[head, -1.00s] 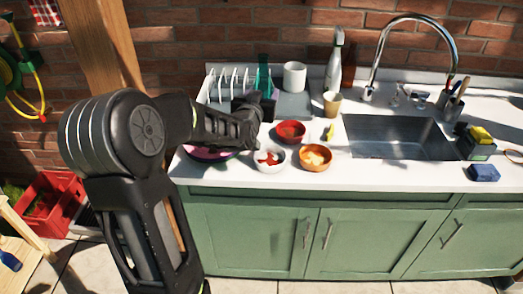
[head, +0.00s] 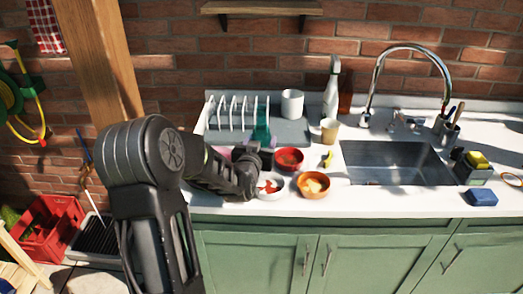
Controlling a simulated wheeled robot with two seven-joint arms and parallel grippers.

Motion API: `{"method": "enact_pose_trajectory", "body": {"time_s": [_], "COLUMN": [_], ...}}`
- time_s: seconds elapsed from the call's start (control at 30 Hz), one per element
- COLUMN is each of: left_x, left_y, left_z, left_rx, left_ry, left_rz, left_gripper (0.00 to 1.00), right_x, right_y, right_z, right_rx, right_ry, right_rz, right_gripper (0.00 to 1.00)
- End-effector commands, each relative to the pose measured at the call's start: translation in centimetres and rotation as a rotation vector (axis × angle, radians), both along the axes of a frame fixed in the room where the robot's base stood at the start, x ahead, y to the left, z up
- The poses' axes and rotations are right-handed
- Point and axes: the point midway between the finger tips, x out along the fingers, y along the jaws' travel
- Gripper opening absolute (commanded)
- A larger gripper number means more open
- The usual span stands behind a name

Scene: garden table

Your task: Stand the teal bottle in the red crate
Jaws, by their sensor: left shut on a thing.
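The teal bottle (head: 261,124) stands out above my left gripper (head: 257,150), in front of the white dish rack on the counter. My left gripper is shut on it; the fingers and the bottle's lower part are largely hidden by the dark wrist. I cannot tell whether the bottle's base touches the counter. The red crate (head: 42,250) is on the floor at the far left, well away from the gripper, with its open top partly in view. My right gripper is not in view.
A dish rack (head: 216,114), white cup (head: 292,104), grey spray bottle (head: 331,92) and beige cup (head: 329,131) stand behind. Red (head: 289,160), white (head: 271,190) and orange (head: 313,186) bowls sit near the gripper. A wooden post (head: 98,60) rises between counter and crate.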

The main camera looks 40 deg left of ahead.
Motion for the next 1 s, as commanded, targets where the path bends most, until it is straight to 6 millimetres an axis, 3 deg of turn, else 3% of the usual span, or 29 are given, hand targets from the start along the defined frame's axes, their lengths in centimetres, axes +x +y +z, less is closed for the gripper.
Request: {"method": "enact_pose_trajectory", "body": {"time_s": [0.23,0.63,0.67,0.9,1.0], "left_x": [0.0,0.0,0.0,0.0,0.0], "left_y": [0.0,0.0,0.0,0.0,0.0], "left_z": [-3.3,-3.8,-3.8,-3.7,-3.7], "left_rx": [-0.001,0.0,-0.001,-0.001,-0.001], "left_ry": [0.002,-0.001,0.001,0.002,0.001], "left_rz": [-0.001,-0.001,-0.001,-0.001,-0.001], "left_gripper": [0.03,0.03,0.54,0.74,0.75], "right_x": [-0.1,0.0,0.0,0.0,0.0], "right_y": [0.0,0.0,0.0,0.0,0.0], "right_z": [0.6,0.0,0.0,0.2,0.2], "right_rx": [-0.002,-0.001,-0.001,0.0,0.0], "right_ry": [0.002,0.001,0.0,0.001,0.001], "right_rz": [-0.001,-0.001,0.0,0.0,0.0], "right_gripper": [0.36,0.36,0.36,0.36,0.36]}}
